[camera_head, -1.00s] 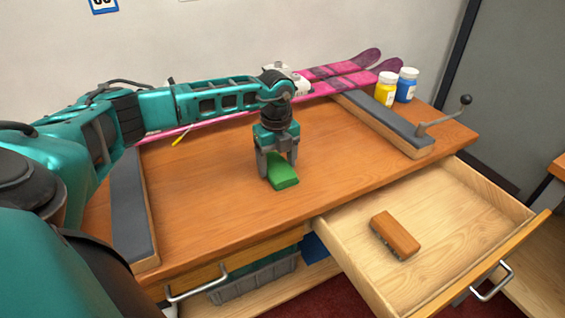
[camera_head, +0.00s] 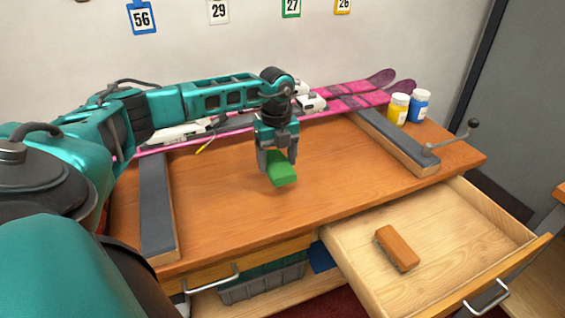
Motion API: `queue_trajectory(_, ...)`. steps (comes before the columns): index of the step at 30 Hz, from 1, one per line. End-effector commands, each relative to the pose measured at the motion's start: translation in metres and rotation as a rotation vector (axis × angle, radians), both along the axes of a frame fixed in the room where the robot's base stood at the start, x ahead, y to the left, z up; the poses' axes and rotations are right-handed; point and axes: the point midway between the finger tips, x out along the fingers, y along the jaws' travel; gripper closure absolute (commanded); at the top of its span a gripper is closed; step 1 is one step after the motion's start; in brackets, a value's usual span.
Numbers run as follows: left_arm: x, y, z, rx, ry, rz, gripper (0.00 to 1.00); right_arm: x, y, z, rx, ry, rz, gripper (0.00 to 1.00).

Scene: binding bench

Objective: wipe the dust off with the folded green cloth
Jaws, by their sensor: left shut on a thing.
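The folded green cloth (camera_head: 283,172) is held in my left gripper (camera_head: 278,158), whose fingers are shut on it. The cloth is over the middle of the wooden bench top (camera_head: 240,215), at or just above the surface; I cannot tell if it touches. I can make out no dust on the bare wood. My right gripper is not in view.
Pink skis (camera_head: 350,98) lie along the back. Dark padded rests (camera_head: 158,205) (camera_head: 395,138) flank the work area. Yellow (camera_head: 398,110) and blue (camera_head: 419,106) bottles stand at the back right. An open drawer (camera_head: 450,245) holds a brown brush (camera_head: 397,248).

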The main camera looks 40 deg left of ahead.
Motion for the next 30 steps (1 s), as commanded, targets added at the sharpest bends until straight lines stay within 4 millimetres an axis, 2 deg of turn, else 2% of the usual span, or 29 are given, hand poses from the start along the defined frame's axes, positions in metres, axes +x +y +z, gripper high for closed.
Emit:
queue_trajectory(1, 0.000, 0.003, 0.008, 0.000, 0.000, 0.002, 0.57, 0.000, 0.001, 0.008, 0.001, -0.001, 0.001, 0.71)
queue_trajectory(7, -0.002, 0.011, 0.019, 0.001, 0.000, 0.001, 0.57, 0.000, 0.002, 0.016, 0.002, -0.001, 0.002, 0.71)
queue_trajectory(24, -0.002, 0.012, 0.020, 0.001, -0.001, 0.000, 0.57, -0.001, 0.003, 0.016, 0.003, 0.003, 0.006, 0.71)
queue_trajectory(25, -0.002, 0.012, 0.020, 0.001, -0.001, 0.000, 0.30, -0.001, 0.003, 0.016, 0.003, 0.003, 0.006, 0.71)
queue_trajectory(30, -0.002, 0.012, 0.020, 0.001, -0.001, 0.000, 0.46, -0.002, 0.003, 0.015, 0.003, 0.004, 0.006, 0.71)
